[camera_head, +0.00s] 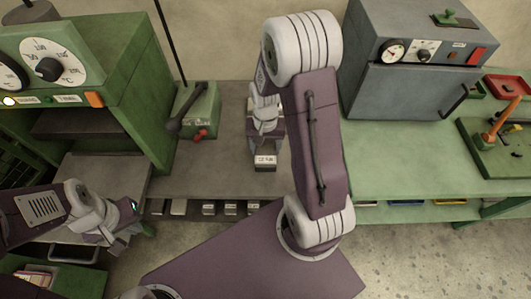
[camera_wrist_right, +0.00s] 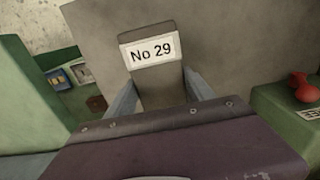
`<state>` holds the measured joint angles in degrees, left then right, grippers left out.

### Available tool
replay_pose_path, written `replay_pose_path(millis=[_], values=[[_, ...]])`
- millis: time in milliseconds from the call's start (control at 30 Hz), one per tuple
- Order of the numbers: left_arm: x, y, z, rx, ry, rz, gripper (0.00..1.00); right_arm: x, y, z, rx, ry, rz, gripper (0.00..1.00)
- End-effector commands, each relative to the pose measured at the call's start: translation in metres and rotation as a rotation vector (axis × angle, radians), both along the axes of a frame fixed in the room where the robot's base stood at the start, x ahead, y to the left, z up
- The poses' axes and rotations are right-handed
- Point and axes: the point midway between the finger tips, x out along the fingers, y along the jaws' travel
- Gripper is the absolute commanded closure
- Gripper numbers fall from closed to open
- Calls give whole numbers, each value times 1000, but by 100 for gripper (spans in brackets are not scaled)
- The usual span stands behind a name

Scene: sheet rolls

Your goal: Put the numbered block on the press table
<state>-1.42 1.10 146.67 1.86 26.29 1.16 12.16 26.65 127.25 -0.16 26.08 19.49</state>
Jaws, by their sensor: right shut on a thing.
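The numbered block (camera_wrist_right: 158,88) is grey-brown with a white label reading "No 29" in the right wrist view. It stands between the two fingers of my right gripper (camera_wrist_right: 160,98), which is shut on it. In the head view the block (camera_head: 265,166) shows below my right gripper (camera_head: 264,146), over the grey bench (camera_head: 225,165). I cannot tell whether it touches the bench. A green press with dials (camera_head: 100,55) stands at the left, with a grey table surface (camera_head: 100,172) at its front. My left gripper (camera_head: 138,210) is at the lower left, its jaws unclear.
A green box with a dark lever and red knob (camera_head: 199,112) stands on the bench left of the block. Several labelled blocks (camera_head: 208,208) sit on a shelf below. A grey oven (camera_head: 405,90) stands on the green bench (camera_head: 395,165) at the right.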

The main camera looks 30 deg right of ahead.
Motion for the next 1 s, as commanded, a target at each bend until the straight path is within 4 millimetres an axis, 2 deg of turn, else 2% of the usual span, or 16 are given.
replay_pose_path(millis=[67,200,300,700,733,800,1000], values=[[0,0,0,0,0,0,100,0,0,-2,1,1,0,100],[0,0,-5,0,0,0,100,-1,0,-27,1,4,0,100],[0,0,-6,0,0,0,100,0,0,-38,2,1,0,100],[0,0,-8,0,0,0,100,0,0,-44,1,-2,0,100],[0,0,-8,0,0,0,100,0,0,-43,2,-1,0,33],[0,0,-7,0,0,0,100,0,0,-43,2,-1,0,17],[0,0,-7,0,0,0,100,0,0,-43,2,-1,0,17]])
